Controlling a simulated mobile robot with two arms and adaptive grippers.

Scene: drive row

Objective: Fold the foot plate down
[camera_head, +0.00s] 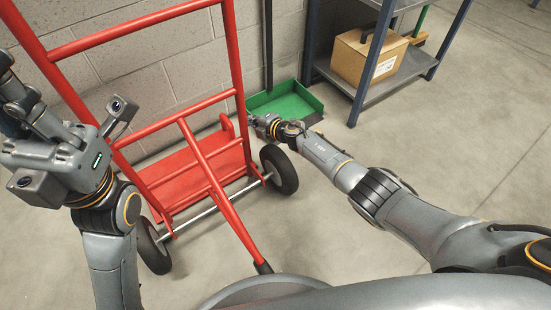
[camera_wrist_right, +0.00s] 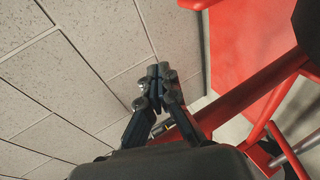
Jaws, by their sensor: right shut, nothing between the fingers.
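A red hand truck (camera_head: 214,180) stands near the block wall, its frame tilted in the picture. Its red foot plate (camera_head: 178,178) shows low behind the frame bars, and also in the right wrist view (camera_wrist_right: 240,55). I cannot tell the plate's exact angle. My right gripper (camera_head: 256,121) is just right of the frame, near the plate's right end. In the right wrist view its fingertips (camera_wrist_right: 158,74) are together and empty, in front of the wall and left of the plate. My left gripper (camera_head: 18,98) is raised at the far left, away from the plate; its fingers are unclear.
The truck's black wheels (camera_head: 280,170) rest on the concrete floor. A green dustpan (camera_head: 288,104) lies behind my right gripper. A metal shelf (camera_head: 392,90) with a cardboard box (camera_head: 366,60) stands at the back right. The floor at right is clear.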

